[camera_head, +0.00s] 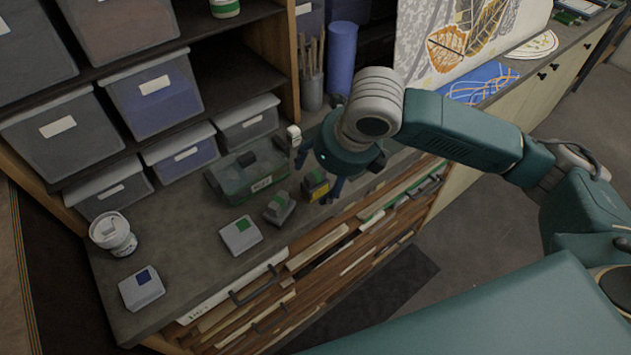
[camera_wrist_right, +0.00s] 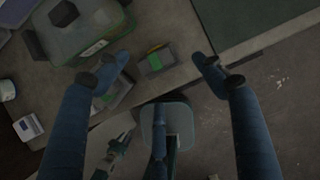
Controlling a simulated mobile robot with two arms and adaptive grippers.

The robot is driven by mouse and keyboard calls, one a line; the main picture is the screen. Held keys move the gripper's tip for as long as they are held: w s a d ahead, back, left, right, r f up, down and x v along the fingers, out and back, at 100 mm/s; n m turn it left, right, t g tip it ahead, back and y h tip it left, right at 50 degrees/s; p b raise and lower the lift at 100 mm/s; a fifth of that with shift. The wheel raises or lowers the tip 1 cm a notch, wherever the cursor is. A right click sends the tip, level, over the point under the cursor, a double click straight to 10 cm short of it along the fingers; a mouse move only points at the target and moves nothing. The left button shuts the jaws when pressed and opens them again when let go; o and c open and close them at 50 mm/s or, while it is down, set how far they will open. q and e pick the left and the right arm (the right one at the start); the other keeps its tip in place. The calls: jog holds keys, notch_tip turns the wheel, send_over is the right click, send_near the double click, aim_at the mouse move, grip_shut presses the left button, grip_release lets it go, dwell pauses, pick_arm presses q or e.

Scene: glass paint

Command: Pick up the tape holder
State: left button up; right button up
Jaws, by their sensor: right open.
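A small dark block with a yellow front (camera_head: 316,188) stands near the front edge of the counter. A small grey holder with a green patch (camera_head: 279,207) stands to its left; I cannot tell for sure which of the two is the tape holder. My right gripper (camera_head: 320,178) is open and points down just over the yellow-fronted block, partly hiding it. In the right wrist view the spread fingers (camera_wrist_right: 160,66) have the yellow-and-green block (camera_wrist_right: 157,61) between their tips, with nothing gripped. The grey holder (camera_wrist_right: 115,94) lies beside the left finger. My left gripper is not in view.
A green-and-clear toolbox (camera_head: 248,172) stands close behind. White boxes with a green label (camera_head: 240,235) and a blue label (camera_head: 141,288), and a white jar (camera_head: 113,234), are further left on the counter. Shelves with grey bins (camera_head: 152,95) rise behind. Drawers (camera_head: 330,255) lie below the front edge.

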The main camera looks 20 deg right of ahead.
aim_at(318, 176)
jog(key=shift+w+a+f+p, duration=0.25)
jog(key=shift+w+f+p, duration=0.55)
jog(key=shift+f, duration=0.25)
jog(key=shift+x, duration=1.15)
jog(key=shift+f, duration=0.25)
jog(key=shift+w, duration=0.1)
jog(key=shift+c, duration=0.7)
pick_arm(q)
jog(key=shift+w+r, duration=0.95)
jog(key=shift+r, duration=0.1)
pick_arm(e)
jog(key=c, duration=1.3)
